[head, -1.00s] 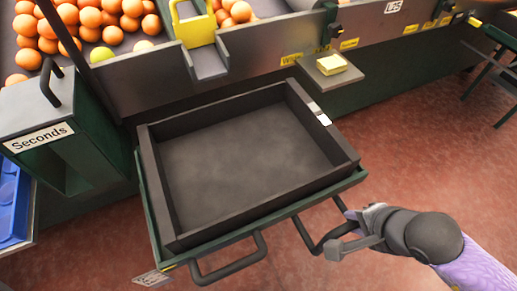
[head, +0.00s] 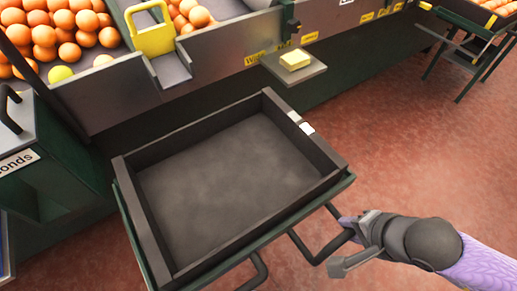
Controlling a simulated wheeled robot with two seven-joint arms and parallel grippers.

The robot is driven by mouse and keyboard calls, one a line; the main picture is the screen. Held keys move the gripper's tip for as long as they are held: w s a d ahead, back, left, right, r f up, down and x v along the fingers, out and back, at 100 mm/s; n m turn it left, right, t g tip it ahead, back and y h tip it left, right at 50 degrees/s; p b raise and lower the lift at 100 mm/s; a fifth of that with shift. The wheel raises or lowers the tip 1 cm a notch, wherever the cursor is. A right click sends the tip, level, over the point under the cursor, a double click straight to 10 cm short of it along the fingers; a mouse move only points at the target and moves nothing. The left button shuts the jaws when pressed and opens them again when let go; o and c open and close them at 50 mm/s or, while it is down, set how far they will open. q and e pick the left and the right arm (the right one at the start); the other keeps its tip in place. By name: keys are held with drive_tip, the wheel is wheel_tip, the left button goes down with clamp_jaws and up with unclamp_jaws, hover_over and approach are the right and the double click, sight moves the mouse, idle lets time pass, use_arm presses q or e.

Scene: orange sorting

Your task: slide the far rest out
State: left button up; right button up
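A dark, empty crate (head: 160,255) sits on a green-edged rest (head: 128,215) that stands out from the bench front. The rest has two dark bar handles on its near side, a right one (head: 303,250) and a left one (head: 258,272) cut by the bottom edge. My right gripper (head: 352,243) is at the right handle, its fingers on either side of the bar, and looks shut on it. The exact finger contact is partly hidden. My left gripper is out of view.
A bench with oranges (head: 55,35) and a yellow gate (head: 152,38) lies behind. A Seconds box (head: 20,155) stands at left. Red floor (head: 430,150) is open at right.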

drive_tip(key=o, duration=0.7)
drive_tip(key=shift+c, duration=0.2)
drive_tip(key=shift+w+r, duration=0.1)
drive_tip(key=shift+r, duration=0.15)
wheel_tip(320, 180, up, 6)
drive_tip(key=p, duration=0.5)
drive_tip(key=shift+r, duration=0.25)
drive_tip(key=shift+r+p, duration=0.15)
drive_tip(key=shift+p, duration=0.2)
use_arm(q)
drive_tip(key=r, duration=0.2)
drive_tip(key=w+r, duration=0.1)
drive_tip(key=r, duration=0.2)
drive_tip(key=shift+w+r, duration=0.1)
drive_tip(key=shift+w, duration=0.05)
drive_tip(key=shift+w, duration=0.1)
